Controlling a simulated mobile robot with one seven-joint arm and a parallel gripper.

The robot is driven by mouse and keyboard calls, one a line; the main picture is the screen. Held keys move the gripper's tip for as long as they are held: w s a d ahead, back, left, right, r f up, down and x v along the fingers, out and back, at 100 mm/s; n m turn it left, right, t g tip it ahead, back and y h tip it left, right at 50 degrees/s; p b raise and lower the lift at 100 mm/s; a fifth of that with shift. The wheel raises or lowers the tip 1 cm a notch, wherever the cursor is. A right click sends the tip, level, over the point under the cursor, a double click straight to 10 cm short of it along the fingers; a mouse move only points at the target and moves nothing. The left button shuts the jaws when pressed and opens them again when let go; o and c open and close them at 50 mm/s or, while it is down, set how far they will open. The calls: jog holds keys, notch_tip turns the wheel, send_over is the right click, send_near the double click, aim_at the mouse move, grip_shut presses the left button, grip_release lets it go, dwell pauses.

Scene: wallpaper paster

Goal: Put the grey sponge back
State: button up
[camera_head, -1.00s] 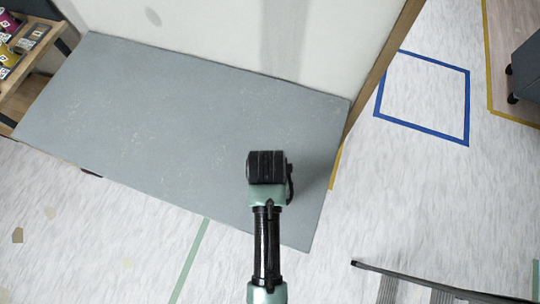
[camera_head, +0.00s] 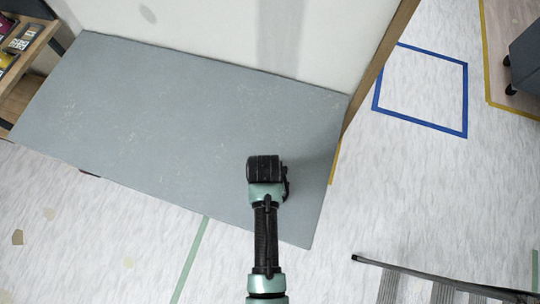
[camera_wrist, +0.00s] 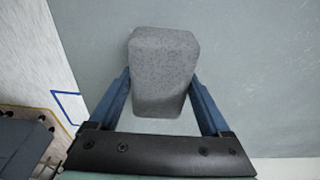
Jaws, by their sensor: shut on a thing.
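The grey sponge (camera_wrist: 163,65), a speckled block with rounded edges, sits between the two blue fingers of my gripper (camera_wrist: 160,84) in the wrist view. The gripper is shut on it. Behind it in that view is a plain grey-green surface. In the head view my gripper (camera_head: 265,170) is over the right part of the grey table (camera_head: 150,110). My own arm and hand hide the fingers and the sponge there. I cannot tell whether the sponge touches the table.
The tabletop is bare, with a white wall (camera_head: 220,30) along its back. A wooden shelf (camera_head: 30,55) with small items stands at the far left. A blue taped square (camera_head: 466,100) marks the floor at right. A dark striped object (camera_head: 430,275) lies at lower right.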

jog(key=shift+f, duration=1.45)
jog(key=shift+f, duration=0.35)
jog(key=o, duration=1.2)
jog(key=shift+r, duration=0.1)
